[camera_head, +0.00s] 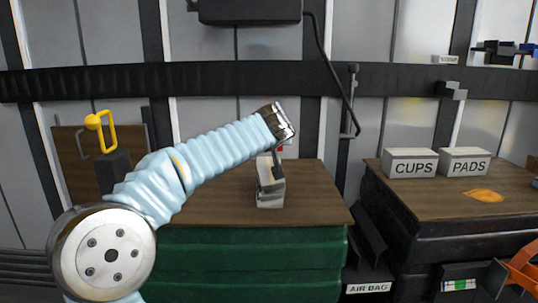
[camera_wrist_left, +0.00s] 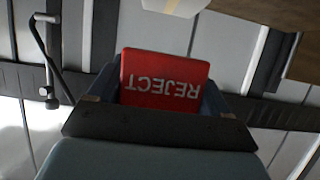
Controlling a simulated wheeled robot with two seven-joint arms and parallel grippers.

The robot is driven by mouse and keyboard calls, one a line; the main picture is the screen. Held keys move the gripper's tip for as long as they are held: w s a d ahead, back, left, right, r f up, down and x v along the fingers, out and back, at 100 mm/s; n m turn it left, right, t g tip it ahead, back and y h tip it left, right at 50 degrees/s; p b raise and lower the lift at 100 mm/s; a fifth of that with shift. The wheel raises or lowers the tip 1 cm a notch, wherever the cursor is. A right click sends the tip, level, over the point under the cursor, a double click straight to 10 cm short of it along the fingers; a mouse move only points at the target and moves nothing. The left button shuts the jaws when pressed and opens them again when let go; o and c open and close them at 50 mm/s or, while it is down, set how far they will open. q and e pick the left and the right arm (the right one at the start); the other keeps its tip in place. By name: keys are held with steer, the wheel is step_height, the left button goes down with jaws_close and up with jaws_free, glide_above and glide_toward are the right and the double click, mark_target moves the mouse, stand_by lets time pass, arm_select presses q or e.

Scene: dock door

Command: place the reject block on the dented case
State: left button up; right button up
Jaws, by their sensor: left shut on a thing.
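My left gripper (camera_head: 279,149) reaches in from the left, above the middle table. In the left wrist view, the red reject block (camera_wrist_left: 165,80) sits between its fingers, with its lettering upside down. Only a small red part of the block (camera_head: 280,148) shows in the head view. Just below the gripper, a grey-white case (camera_head: 270,200) with dark parts stands on the table; its dent cannot be made out clearly. A pale thing at the top edge of the wrist view (camera_wrist_left: 175,5) may be this case. My right gripper is not in view.
The middle table (camera_head: 215,205) has a wooden top over a green body. On the right table stand a CUPS box (camera_head: 410,163) and a PADS box (camera_head: 464,162), with an orange patch (camera_head: 483,195) in front. A yellow handle (camera_head: 100,128) stands at the left.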

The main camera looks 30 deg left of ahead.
mark_target(269, 164)
arm_select(q)
steer(key=f, duration=0.1)
steer(key=w+f, duration=0.1)
steer(key=a+f, duration=0.1)
steer(key=f, duration=0.1)
steer(key=shift+w+f, duration=0.1)
steer(key=shift+w, duration=0.05)
steer(key=shift+f, duration=0.4)
steer(key=shift+b, duration=0.35)
steer(key=shift+f, duration=0.2)
steer(key=o, duration=1)
steer(key=shift+r, duration=0.1)
steer(key=shift+c, duration=0.2)
steer(key=shift+r, duration=0.25)
steer(key=b+v, duration=0.1)
steer(key=v, duration=1.1)
